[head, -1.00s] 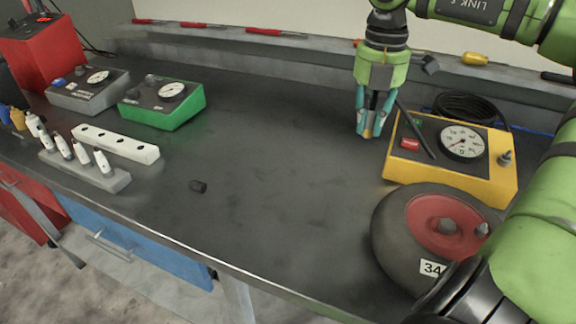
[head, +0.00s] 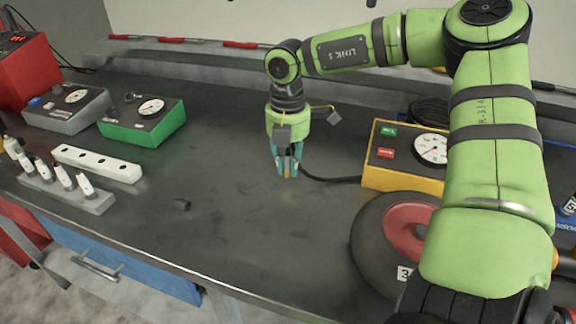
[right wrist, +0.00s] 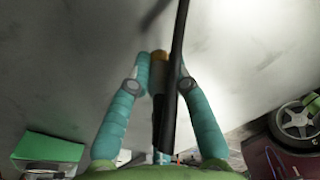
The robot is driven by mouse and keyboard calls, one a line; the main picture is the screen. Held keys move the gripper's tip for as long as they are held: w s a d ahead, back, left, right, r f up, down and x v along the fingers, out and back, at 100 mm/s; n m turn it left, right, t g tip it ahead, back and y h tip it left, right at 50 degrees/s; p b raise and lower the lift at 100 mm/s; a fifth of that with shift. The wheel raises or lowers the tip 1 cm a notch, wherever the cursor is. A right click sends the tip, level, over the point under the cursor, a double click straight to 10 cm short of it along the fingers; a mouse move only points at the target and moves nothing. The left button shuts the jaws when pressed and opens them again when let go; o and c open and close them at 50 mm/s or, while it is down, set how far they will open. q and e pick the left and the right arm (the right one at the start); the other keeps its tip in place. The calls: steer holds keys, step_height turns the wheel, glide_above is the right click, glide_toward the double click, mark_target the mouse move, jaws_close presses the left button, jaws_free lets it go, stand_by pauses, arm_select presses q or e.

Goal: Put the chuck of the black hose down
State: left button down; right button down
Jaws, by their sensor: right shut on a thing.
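My right gripper (head: 287,172) points down over the middle of the dark bench, left of the yellow gauge box (head: 400,184). Its teal fingers are shut on the chuck of the black hose; the chuck (right wrist: 158,72) has a brass-coloured end and shows between the fingertips in the right wrist view. The black hose (head: 335,180) runs from the gripper to the yellow box; it also crosses the right wrist view (right wrist: 177,60). The fingertips are close to the bench top; I cannot tell whether the chuck touches it. My left gripper is out of view.
A wheel with a red hub (head: 372,235) lies at the front right, partly behind my right arm. A green gauge box (head: 150,125) and white bottles in a rack (head: 85,196) are at the left. Bench around the gripper is clear.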

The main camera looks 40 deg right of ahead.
mark_target(288, 155)
step_height(288, 155, down, 2)
steer(key=shift+d, duration=0.1)
steer(key=shift+f, duration=0.15)
steer(key=c, duration=1.1)
jaws_free()
steer(key=shift+c, duration=0.2)
steer(key=shift+r, duration=0.45)
step_height(288, 155, up, 12)
steer(key=shift+f+b, duration=0.2)
steer(key=shift+b, duration=0.1)
